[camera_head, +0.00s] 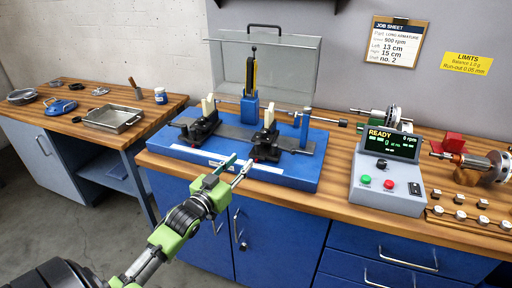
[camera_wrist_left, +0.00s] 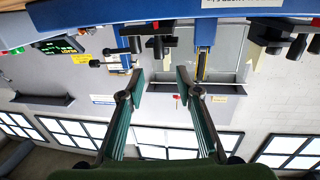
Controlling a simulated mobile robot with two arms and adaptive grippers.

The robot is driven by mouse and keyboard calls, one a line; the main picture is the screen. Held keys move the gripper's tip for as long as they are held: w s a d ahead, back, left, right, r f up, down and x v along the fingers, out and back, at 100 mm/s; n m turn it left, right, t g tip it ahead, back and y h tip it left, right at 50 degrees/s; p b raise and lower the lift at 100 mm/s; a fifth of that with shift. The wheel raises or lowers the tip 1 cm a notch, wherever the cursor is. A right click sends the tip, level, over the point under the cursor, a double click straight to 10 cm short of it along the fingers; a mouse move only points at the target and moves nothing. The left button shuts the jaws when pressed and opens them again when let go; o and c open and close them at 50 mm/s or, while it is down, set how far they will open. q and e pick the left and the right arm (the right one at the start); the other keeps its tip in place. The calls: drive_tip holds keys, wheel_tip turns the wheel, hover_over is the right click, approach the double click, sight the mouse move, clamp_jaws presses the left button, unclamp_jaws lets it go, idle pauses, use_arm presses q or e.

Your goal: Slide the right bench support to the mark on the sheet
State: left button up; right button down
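The blue balancing bench (camera_head: 170,142) carries a grey rail with two dark supports topped by cream blocks. The right bench support (camera_head: 265,141) stands right of the blue-and-yellow centre post; the left support (camera_head: 202,127) is left of it. The job sheet (camera_head: 396,43) on the wall reads left 13 cm, right 15 cm. My left gripper (camera_head: 236,166) is in front of the bench's front edge, short of the right support and apart from it. Its fingers are spread and empty in the left wrist view (camera_wrist_left: 161,84). My right gripper is not visible.
A clear shield (camera_head: 290,70) stands behind the rail. A control box (camera_head: 390,175) reading READY, 0 rpm sits right of the bench. Rotors (camera_head: 470,162) and small weights lie farther right. A metal tray (camera_head: 108,119) is on the left bench.

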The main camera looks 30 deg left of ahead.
sight(256, 147)
use_arm(q)
drive_tip(key=w, duration=0.6)
drive_tip(key=w+p, duration=0.1)
drive_tip(key=w, duration=0.3)
drive_tip(key=shift+w+a, duration=0.1)
drive_tip(key=shift+a, duration=0.25)
clamp_jaws()
